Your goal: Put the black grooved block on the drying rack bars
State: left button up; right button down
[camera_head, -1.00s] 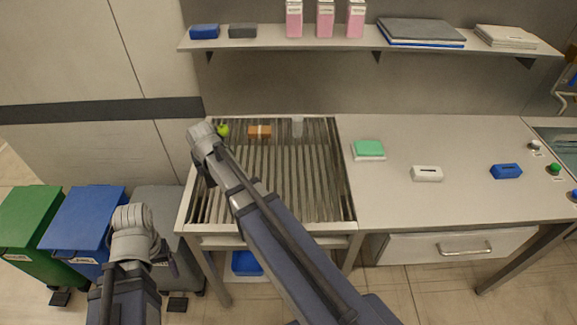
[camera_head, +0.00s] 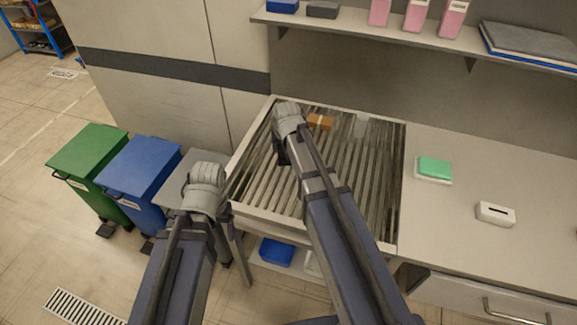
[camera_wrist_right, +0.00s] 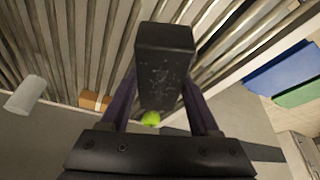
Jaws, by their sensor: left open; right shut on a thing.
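The black block (camera_wrist_right: 165,60) is between the fingers of my right gripper (camera_wrist_right: 161,92), which is shut on it. Its groove does not show from this side. In the head view my right gripper (camera_head: 281,152) is over the left part of the drying rack; the block is hard to make out there. The rack bars (camera_head: 350,185) run front to back inside a pale frame. They also show behind the block in the right wrist view (camera_wrist_right: 65,45). I cannot tell the block's height above them. My left gripper (camera_head: 229,192) is open, left of the rack, its fingers mostly hidden.
An orange-brown block (camera_head: 320,121) and a whitish cup (camera_head: 360,127) are at the rack's back. A small green thing (camera_wrist_right: 151,118) shows in the wrist view. Bins (camera_head: 140,165) stand left. A green-topped sponge (camera_head: 434,168) and white box (camera_head: 495,213) are on the counter.

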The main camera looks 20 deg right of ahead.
pick_arm(q)
notch_tip(320, 180, down, 2)
jog(key=shift+b, duration=0.4)
pick_arm(e)
notch_tip(320, 180, down, 2)
pick_arm(q)
notch_tip(320, 180, down, 4)
jog(key=b, duration=0.3)
jog(key=shift+r+b, duration=0.15)
jog(key=shift+b, duration=0.2)
pick_arm(e)
notch_tip(320, 180, down, 4)
jog(key=shift+r, duration=0.2)
jog(key=shift+f, duration=0.2)
jog(key=shift+c, duration=0.6)
grip_release()
jog(key=shift+r, duration=0.15)
